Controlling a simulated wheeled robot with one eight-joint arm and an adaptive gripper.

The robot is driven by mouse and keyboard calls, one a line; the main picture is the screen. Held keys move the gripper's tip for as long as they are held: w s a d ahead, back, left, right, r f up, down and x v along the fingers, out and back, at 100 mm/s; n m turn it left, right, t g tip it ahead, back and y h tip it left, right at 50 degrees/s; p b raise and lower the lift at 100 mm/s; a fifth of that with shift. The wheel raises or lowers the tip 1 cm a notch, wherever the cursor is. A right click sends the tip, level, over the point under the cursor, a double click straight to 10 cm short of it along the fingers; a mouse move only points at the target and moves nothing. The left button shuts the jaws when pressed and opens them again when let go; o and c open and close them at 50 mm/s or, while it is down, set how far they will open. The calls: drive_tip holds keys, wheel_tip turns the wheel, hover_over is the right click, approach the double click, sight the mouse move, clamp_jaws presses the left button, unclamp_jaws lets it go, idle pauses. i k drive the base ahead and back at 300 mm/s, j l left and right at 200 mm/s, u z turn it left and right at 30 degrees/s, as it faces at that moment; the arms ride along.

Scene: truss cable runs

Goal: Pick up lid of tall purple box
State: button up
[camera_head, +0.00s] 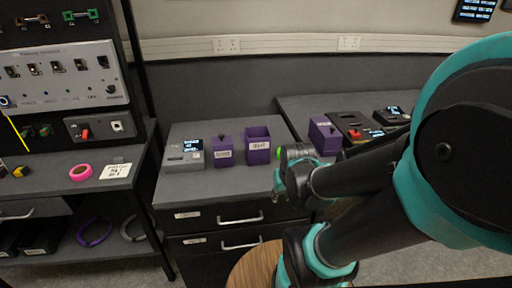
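Three purple boxes stand on the grey cabinet tops. A small lidded purple box (222,151) with a dark knob and a white label stands at the left. An open purple box (258,146), a little taller and also labelled, is to its right, with no lid on it. Which one is the tall box is not certain. My gripper (279,180) is in front of and right of the open box, apparently apart from it. Its fingers are too small and dark to read.
A grey device with a screen (184,153) stands left of the boxes. A black case with a red part (356,128) lies at the right. A round wooden top (252,268) is below my arm. A shelf rack stands left. The cabinet top's front is clear.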

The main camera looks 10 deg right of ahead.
sight(258, 139)
drive_tip(key=k+j+z, duration=0.15)
drive_tip(key=j, duration=0.25)
drive_tip(key=j+z, duration=0.2)
drive_tip(key=j, duration=0.25)
drive_tip(key=k+j+z, duration=0.15)
drive_tip(key=j, duration=0.25)
